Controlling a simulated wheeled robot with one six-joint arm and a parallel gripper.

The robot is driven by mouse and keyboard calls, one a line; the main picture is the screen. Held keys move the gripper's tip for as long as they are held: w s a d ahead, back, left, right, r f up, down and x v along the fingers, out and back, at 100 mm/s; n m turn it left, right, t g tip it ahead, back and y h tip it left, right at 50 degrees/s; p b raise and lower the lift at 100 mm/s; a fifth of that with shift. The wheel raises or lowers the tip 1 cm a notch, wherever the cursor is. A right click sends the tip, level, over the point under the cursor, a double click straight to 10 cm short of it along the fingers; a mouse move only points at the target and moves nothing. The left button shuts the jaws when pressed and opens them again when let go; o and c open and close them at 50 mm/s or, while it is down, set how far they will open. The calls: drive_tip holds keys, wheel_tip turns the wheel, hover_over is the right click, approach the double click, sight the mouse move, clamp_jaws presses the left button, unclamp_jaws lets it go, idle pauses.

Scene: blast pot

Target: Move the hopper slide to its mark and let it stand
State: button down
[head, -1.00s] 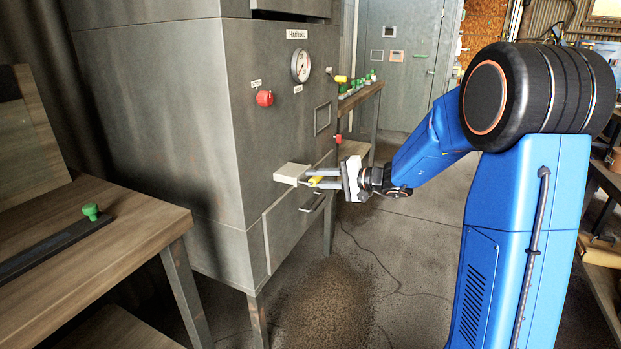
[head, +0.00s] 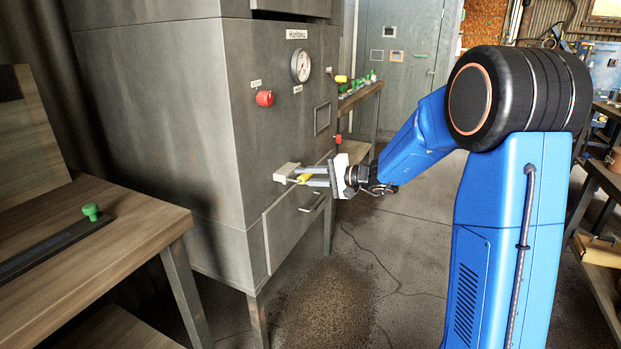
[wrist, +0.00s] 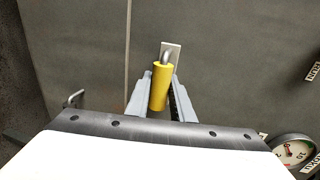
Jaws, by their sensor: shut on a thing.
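The hopper slide shows as a pale plate (head: 284,169) sticking out of the grey cabinet's front, with a yellow handle (head: 304,178) at its outer end. In the wrist view the yellow handle (wrist: 160,86) stands between my two fingers, and a metal loop joins it to the pale plate (wrist: 171,49). My gripper (head: 303,175) is shut on the yellow handle; its fingertips (wrist: 161,79) lie on both sides of it. No mark for the slide can be made out in either view.
The grey cabinet (head: 180,110) carries a gauge (head: 300,66), a red knob (head: 264,98) and a lower door handle (head: 313,203). A wooden bench (head: 120,235) with a green knob (head: 91,211) stands at left. A cable (head: 385,270) lies on the open floor.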

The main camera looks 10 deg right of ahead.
drive_tip(key=shift+r+x, duration=0.15)
drive_tip(key=shift+x, duration=0.55)
drive_tip(key=shift+r+x, duration=0.1)
drive_tip(key=shift+x, duration=0.6)
drive_tip(key=c, duration=1.5)
unclamp_jaws()
drive_tip(key=shift+o, duration=0.2)
drive_tip(key=shift+c, duration=0.4)
drive_tip(key=v, duration=0.7)
